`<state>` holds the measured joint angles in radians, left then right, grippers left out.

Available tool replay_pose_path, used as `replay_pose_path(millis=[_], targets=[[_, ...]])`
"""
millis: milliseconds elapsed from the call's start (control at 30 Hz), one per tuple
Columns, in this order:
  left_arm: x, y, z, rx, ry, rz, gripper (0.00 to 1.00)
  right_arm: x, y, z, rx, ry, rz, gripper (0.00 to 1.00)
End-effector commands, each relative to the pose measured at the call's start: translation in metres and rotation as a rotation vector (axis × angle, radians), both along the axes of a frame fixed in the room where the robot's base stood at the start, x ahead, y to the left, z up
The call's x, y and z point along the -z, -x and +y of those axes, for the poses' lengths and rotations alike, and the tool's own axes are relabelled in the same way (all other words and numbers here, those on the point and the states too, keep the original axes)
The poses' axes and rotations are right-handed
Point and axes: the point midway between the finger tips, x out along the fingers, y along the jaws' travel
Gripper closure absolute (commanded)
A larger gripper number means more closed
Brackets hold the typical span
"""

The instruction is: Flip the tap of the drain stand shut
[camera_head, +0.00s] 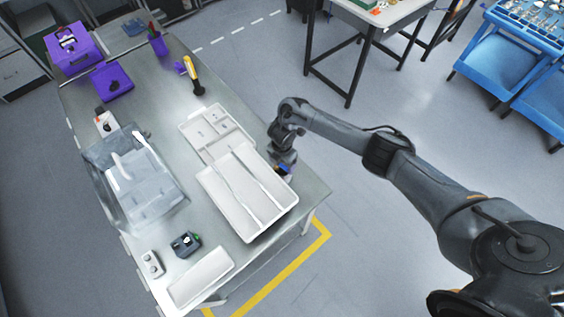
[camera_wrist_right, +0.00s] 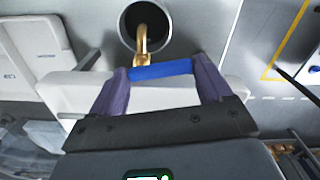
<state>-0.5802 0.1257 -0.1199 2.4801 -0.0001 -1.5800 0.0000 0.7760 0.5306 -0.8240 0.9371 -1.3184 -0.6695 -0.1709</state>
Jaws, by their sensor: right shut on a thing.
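My right gripper (camera_wrist_right: 163,68) is shut on the blue tap handle (camera_wrist_right: 160,71), which lies as a bar between its two purple-grey fingers. A brass tap piece (camera_wrist_right: 141,42) runs up from the handle in front of a round dark opening (camera_wrist_right: 146,20). In the head view my right gripper (camera_head: 283,167) is at the right edge of the white tray, and a small bit of the blue handle (camera_head: 286,170) shows there. The rest of the drain stand is hidden behind my wrist and the tray. My left gripper is in neither view.
The white compartment tray (camera_head: 251,237) sits close beside my right gripper on the grey workbench (camera_head: 310,190).

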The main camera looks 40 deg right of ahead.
Motion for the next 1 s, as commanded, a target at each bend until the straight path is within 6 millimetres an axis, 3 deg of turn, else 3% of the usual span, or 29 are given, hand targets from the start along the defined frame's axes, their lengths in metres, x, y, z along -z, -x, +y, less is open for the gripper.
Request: replay_pose_path(millis=[233, 567, 600, 700, 1000], targets=[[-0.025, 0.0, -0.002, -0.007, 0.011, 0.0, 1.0, -0.004, 0.001, 0.005, 0.204, 0.0, 0.003, 0.52], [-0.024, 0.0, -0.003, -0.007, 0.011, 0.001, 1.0, 0.0, 0.0, 0.006, 0.238, -0.001, 0.0, 0.52], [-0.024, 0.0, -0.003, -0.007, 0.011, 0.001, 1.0, 0.0, 0.0, 0.006, 0.238, -0.001, 0.0, 0.15], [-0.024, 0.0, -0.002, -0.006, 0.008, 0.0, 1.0, 0.0, 0.0, 0.006, 0.238, 0.0, 0.0, 0.0], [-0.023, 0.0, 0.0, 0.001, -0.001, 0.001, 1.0, -0.002, 0.0, 0.006, 0.236, 0.0, 0.0, 0.0]])
